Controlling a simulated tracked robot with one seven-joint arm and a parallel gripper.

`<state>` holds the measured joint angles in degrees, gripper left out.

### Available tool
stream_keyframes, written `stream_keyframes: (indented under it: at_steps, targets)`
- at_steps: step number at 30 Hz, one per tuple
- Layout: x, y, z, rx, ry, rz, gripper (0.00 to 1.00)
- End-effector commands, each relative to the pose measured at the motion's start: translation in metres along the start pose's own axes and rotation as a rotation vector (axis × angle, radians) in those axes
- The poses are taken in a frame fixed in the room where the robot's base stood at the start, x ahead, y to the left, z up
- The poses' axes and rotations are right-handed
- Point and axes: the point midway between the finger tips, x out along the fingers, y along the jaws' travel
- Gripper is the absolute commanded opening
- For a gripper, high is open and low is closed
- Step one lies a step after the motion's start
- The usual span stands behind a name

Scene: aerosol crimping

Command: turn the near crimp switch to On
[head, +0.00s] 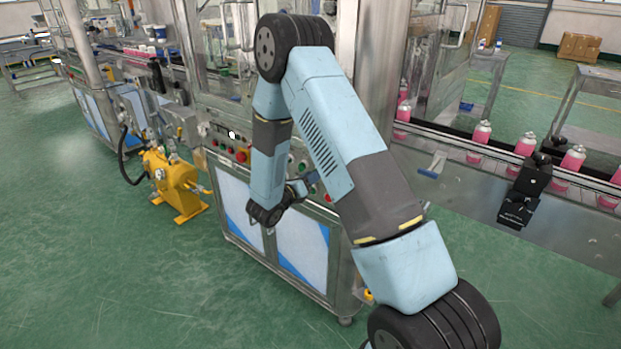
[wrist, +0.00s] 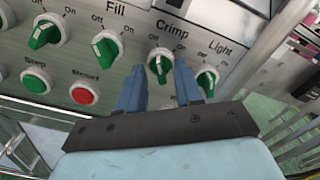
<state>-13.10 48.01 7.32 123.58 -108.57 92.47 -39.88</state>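The crimp switch (wrist: 159,62) is a green knob on a white collar under the label "Crimp" in the wrist view. Its grip bar stands nearly upright, between the "Off" mark at left and the "On" mark at right. My gripper (wrist: 158,80) is open, with one blue finger on each side of the knob's lower part. I cannot tell whether either finger touches it. In the head view my gripper (head: 308,181) is small, close to the machine's control panel (head: 222,146), and the crimp switch cannot be made out.
Similar green knobs flank the crimp switch: one under "Fill" (wrist: 106,46), one under "Light" (wrist: 206,79). A green button (wrist: 36,80) and a red button (wrist: 84,94) lie lower left. A conveyor (head: 455,140) with pink cans runs right. Green floor is open at left.

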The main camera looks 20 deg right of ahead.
Motion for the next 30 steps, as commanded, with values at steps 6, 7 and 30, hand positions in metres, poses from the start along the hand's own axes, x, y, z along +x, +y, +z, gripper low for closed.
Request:
stream_keyframes:
  at_steps: [6, 7, 30]
  targets:
    - [0.0001, 0.0000, 0.0000, 0.000, 0.000, 0.000, 0.31]
    - [0.0001, -0.0001, 0.0000, 0.000, 0.000, 0.000, 0.28]
    - [-0.0005, 0.0009, 0.0003, 0.025, 0.000, 0.002, 0.00]
